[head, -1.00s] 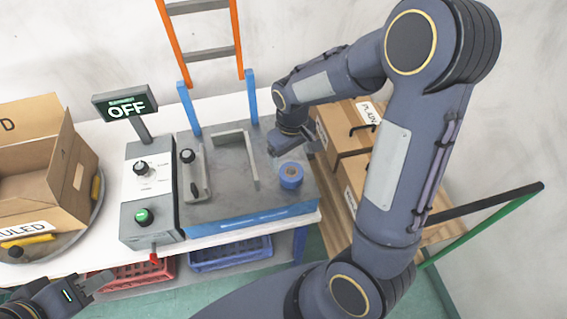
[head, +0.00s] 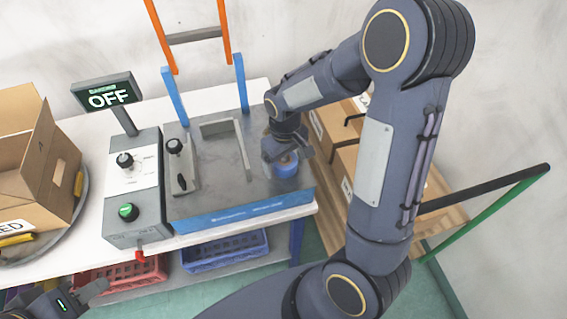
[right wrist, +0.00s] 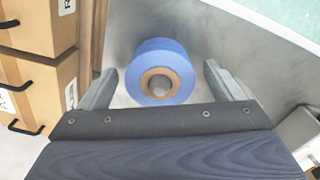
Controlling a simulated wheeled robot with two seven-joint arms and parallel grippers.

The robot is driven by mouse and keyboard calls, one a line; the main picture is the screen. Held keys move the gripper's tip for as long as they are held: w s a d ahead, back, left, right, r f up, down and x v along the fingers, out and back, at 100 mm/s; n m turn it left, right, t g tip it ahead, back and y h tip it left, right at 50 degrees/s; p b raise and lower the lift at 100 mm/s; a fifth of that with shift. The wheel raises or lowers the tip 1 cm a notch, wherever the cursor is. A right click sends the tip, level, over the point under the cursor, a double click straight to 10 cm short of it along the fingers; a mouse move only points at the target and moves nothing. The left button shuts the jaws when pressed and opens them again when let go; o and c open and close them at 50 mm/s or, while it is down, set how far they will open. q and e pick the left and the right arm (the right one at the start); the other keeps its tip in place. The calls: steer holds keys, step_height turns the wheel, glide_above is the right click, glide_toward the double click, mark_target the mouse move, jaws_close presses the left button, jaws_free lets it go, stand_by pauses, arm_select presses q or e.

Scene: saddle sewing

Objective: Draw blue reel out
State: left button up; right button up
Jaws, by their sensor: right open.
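The blue reel (head: 286,170) stands on the right part of the grey machine plate (head: 215,205). In the right wrist view the blue reel (right wrist: 146,72) shows its tan core with a grey pin or hole in the middle. My right gripper (head: 286,154) is just over the reel and partly hides it. Its two fingers are open, one on each side of the reel, with gaps visible in the right wrist view (right wrist: 158,82). My left gripper (head: 90,294) is low at the left edge, away from the reel; its jaws are only partly in view.
A control box (head: 132,200) with knobs and an OFF sign (head: 109,95) stands left of the plate. A cardboard box (head: 38,165) is at far left. Drawer boxes (right wrist: 40,90) stand close beside the reel's side of the table. Blue posts (head: 242,82) rise behind the plate.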

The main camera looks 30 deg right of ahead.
steer(key=c, duration=1.2)
steer(key=shift+r, duration=0.1)
steer(key=shift+r, duration=0.1)
steer(key=shift+r+p, duration=2.45)
steer(key=shift+r, duration=0.55)
steer(key=shift+r, duration=0.1)
steer(key=shift+r+p, duration=1)
steer(key=shift+r, duration=0.95)
